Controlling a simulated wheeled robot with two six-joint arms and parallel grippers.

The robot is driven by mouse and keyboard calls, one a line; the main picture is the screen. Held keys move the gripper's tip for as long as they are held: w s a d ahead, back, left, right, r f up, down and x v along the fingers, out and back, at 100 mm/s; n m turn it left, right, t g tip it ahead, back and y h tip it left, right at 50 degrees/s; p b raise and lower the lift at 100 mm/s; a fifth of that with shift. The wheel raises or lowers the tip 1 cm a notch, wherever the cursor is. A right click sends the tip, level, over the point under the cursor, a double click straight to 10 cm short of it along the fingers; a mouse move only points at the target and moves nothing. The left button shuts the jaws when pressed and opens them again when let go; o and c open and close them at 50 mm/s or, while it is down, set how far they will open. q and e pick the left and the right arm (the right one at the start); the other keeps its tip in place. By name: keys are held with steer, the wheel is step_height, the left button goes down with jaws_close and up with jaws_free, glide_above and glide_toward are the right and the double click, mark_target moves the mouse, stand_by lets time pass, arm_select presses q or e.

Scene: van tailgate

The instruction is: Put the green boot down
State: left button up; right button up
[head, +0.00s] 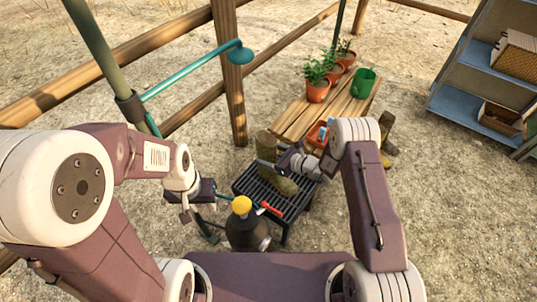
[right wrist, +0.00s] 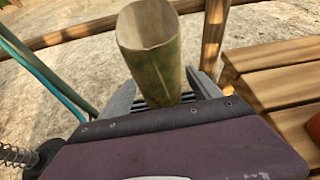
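The green boot (head: 283,186) stands upright on the black slatted rack (head: 239,187), as far as the head view shows. My right gripper (head: 268,167) is at the boot's shaft and hides part of it. In the right wrist view the shaft (right wrist: 155,72) rises between the two fingers (right wrist: 161,80). Slats show in narrow gaps between the fingers and the shaft, so the gripper looks open around it. My left gripper (head: 200,212) is left of the rack, apart from the boot; its fingers are too small to judge.
A wooden bench (head: 297,118) behind the rack bears potted plants (head: 317,92), a green watering can (head: 363,84) and an orange item (head: 317,134). Brown boots (head: 388,145) stand right of the rack. A shelf unit (head: 458,104) is at far right. A teal shower pipe (head: 190,71) is at left.

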steer(key=shift+d+r+p, duration=0.1)
steer(key=shift+r+p, duration=0.2)
steer(key=p+v, duration=0.4)
steer(key=v, duration=0.8)
steer(key=s+a+r+n+g+h, duration=0.1)
steer(key=s+r+n+g+h, duration=0.1)
steer(key=s+r+n+g, duration=0.45)
steer(key=s+a+r+n+g+h, duration=0.15)
steer(key=s+n+g, duration=0.25)
steer(key=s+n, duration=0.55)
steer(key=s+d+r+n+t+h, duration=0.1)
steer(key=s+d+n+h, duration=0.1)
steer(key=d+n+h, duration=0.1)
steer(key=s+d+r+n+t+h, duration=0.1)
steer(key=d+n+h, duration=0.3)
steer(key=d, duration=0.4)
steer(key=shift+s+d+r+n+t, duration=0.2)
steer(key=shift+s+r+n+t, duration=0.15)
steer(key=shift+r+n+t, duration=0.45)
